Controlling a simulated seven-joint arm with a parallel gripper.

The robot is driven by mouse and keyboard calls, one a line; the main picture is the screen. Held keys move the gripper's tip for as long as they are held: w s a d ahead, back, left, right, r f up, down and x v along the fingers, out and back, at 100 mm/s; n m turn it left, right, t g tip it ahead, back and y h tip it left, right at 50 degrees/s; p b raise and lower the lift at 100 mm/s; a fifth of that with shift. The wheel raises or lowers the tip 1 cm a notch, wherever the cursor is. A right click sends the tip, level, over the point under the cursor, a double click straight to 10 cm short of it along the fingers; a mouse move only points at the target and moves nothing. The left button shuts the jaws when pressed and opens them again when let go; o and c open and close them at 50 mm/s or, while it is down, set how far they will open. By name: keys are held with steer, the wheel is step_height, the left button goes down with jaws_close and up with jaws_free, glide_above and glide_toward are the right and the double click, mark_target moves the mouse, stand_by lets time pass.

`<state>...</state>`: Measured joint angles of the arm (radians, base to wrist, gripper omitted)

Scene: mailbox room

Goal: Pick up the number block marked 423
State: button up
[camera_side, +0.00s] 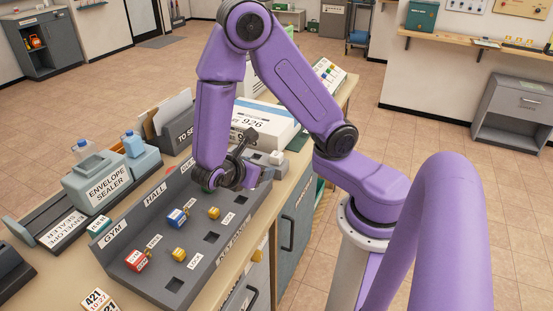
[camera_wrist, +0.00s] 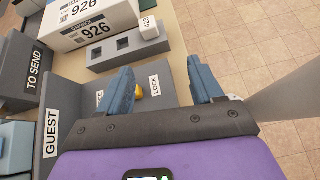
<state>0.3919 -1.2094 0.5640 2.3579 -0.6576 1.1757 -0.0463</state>
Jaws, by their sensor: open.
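The number block marked 423 (camera_wrist: 149,27) is white and stands at the right end of a grey holder (camera_wrist: 103,62) with two empty square holes, in the upper middle of the wrist view. A small white block in the side view (camera_side: 277,157), just right of my gripper, looks like the same one, but its number is not readable there. My gripper (camera_wrist: 160,78) is open and empty. Its two blue-grey fingers are apart, over the grey panel and short of the block. In the side view my gripper (camera_side: 243,178) is low over the panel's far end.
The grey panel (camera_side: 185,285) has GYM, HALL and GUEST labels, a red block (camera_side: 136,260), a blue block (camera_side: 177,217) and yellow pegs (camera_side: 213,213). A white 926 box (camera_wrist: 92,22) stands behind the holder. The envelope sealer (camera_side: 97,185) is at left.

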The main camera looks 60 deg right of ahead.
mark_target(277, 153)
steer(key=shift+w+d+f+n+h, duration=0.65)
steer(key=shift+w+n+h, duration=0.05)
steer(key=shift+w+h, duration=0.2)
steer(key=shift+d+f, duration=0.1)
steer(key=shift+d, duration=0.1)
steer(key=x, duration=1.1)
steer(key=shift+w+d+f, duration=0.1)
steer(key=shift+d, duration=0.3)
steer(key=shift+r+x, duration=0.15)
steer(key=shift+x, duration=1.15)
steer(key=shift+r+x, duration=0.15)
steer(key=shift+x, duration=1.2)
steer(key=shift+d, duration=0.1)
steer(key=c, duration=1)
steer(key=shift+c, duration=0.2)
steer(key=shift+r, duration=0.15)
